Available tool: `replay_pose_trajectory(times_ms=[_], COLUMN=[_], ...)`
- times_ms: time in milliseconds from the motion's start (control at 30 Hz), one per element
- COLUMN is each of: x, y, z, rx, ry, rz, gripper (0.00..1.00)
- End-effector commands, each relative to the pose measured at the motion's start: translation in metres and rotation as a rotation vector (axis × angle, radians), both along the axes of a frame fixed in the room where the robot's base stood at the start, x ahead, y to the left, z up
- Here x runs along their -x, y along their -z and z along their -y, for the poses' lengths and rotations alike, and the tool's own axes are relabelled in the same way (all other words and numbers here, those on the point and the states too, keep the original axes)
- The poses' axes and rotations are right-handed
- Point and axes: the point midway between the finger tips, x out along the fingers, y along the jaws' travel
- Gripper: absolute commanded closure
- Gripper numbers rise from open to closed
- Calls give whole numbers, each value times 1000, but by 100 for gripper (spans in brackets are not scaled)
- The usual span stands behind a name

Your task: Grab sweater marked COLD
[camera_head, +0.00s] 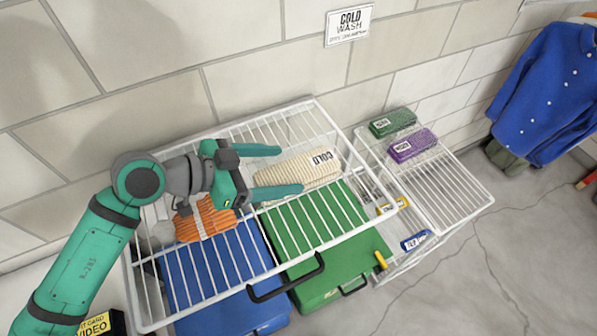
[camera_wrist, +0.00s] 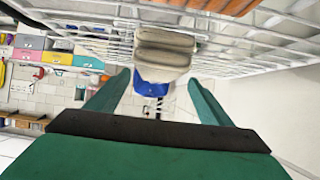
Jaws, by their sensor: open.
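The cream knitted sweater (camera_head: 312,165) bears a COLD label and lies folded on the white wire shelf, right of an orange folded knit (camera_head: 205,219). My gripper (camera_head: 292,169) is open, its two green fingers pointing right, one on the far side and one on the near side of the sweater's left part in the head view. In the wrist view the cream folded sweater (camera_wrist: 164,48) shows ahead, around the middle, between and beyond the fingertips (camera_wrist: 159,78). I cannot tell whether the fingers touch it.
The white wire shelf (camera_head: 318,103) has its bars close around my fingers. A blue case (camera_head: 215,270) and a green case (camera_head: 318,222) show below. A lower rack at right holds green (camera_head: 392,121) and purple (camera_head: 412,145) folded items. A tiled wall stands behind.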

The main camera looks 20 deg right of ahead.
Motion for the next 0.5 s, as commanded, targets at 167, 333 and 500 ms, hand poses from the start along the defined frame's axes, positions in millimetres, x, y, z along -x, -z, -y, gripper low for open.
replay_pose_trajectory(times_ms=[167, 333, 500], x=[1, -1, -3], y=[13, 24, 28], z=[18, 37, 44], rx=[-2, 0, 0], ry=[4, 4, 1], rz=[-2, -2, -2], gripper=[26, 26, 26])
